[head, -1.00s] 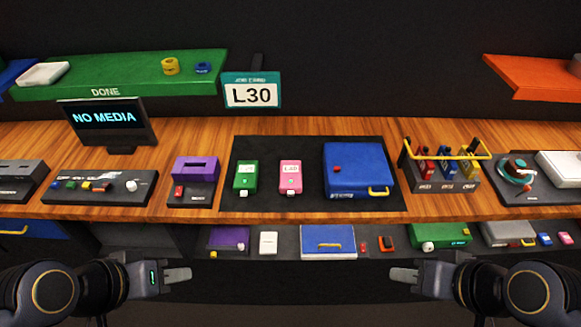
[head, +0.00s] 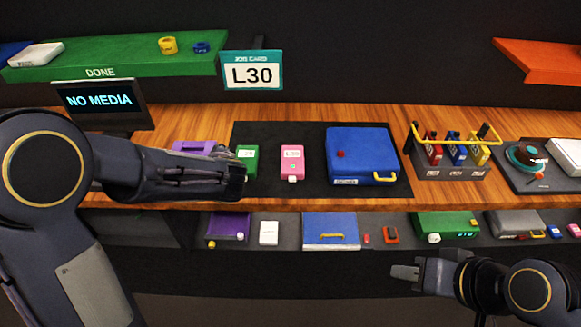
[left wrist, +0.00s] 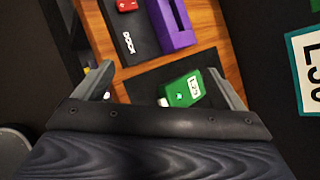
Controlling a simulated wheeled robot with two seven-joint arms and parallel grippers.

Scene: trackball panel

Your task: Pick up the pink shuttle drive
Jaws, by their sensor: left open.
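The pink shuttle drive (head: 292,160) lies on the dark mat in the head view, with a white label and a white knob at its front. The green drive (head: 248,160) is left of it, partly hidden by my left gripper (head: 238,172). In the left wrist view my left gripper (left wrist: 160,72) is open and empty; the green drive (left wrist: 181,91) shows between its fingers, and the pink drive is not visible. My right gripper (head: 405,272) is in front of the bench, well away from the pink drive, seen side-on.
A blue case (head: 358,150) with a yellow handle stands right of the pink drive. A rack (head: 452,160) with a yellow bar is farther right. A lower shelf holds more items.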

